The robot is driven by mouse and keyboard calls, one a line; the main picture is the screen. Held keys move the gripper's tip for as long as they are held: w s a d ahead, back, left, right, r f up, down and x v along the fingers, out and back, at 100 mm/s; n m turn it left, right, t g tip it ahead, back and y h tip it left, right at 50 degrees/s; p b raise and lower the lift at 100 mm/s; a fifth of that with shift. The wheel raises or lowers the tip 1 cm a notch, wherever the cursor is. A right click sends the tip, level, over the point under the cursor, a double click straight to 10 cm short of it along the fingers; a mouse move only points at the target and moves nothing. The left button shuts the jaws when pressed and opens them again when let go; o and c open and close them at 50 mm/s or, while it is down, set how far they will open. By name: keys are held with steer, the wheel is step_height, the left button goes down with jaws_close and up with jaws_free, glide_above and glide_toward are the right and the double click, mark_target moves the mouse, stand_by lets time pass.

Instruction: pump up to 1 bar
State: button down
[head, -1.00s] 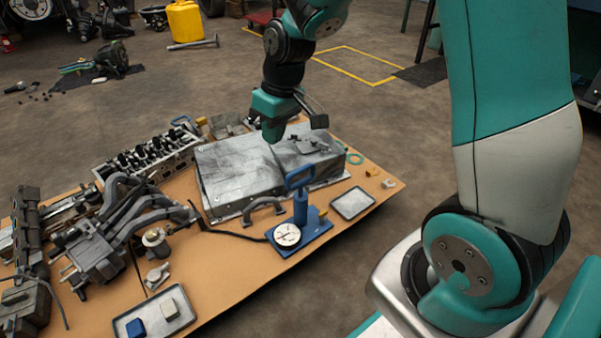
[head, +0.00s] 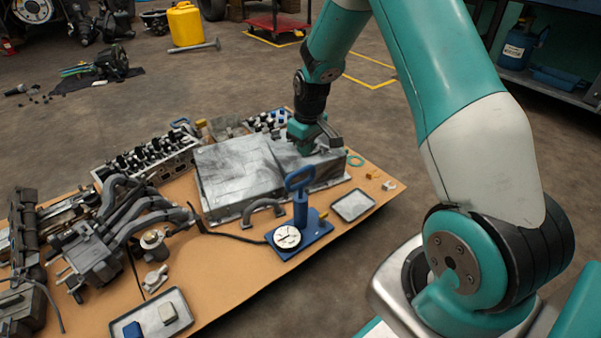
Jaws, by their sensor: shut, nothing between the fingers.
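A blue hand pump (head: 300,212) with a loop handle stands upright on its blue base plate near the front edge of the bench. A round white gauge (head: 287,237) sits on the base; its reading is too small to make out. A dark hose runs from the pump to the left across the bench. My gripper (head: 306,146) is shut and empty. In the picture it is above and beyond the pump handle, over the right part of the grey metal cover (head: 240,175), apart from the pump. Whether it touches the cover cannot be told.
A metal tray (head: 353,205) lies right of the pump. A curved grey pipe (head: 262,208) lies to its left. Engine parts (head: 110,235) crowd the left of the bench. Another tray (head: 180,322) at the front left holds a blue and a pale block.

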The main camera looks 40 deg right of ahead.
mark_target(302, 171)
steer(key=shift+w+a+f+b, duration=0.1)
steer(key=shift+w+f+b, duration=0.1)
steer(key=shift+f+b, duration=1.4)
steer(key=shift+w+f+b, duration=0.15)
steer(key=shift+f+b, duration=1.35)
steer(key=shift+f, duration=0.2)
step_height(302, 171, down, 4)
steer(key=shift+f+b, duration=0.15)
steer(key=shift+b, duration=0.9)
steer(key=shift+r, duration=0.25)
steer(key=s, duration=0.1)
steer(key=s+p, duration=0.1)
steer(key=s+r+p, duration=0.1)
steer(key=shift+d, duration=0.35)
step_height(302, 171, up, 17)
steer(key=s+p, duration=0.1)
steer(key=p, duration=0.7)
steer(key=shift+s+d+r+p, duration=0.2)
steer(key=shift+s+p, duration=0.15)
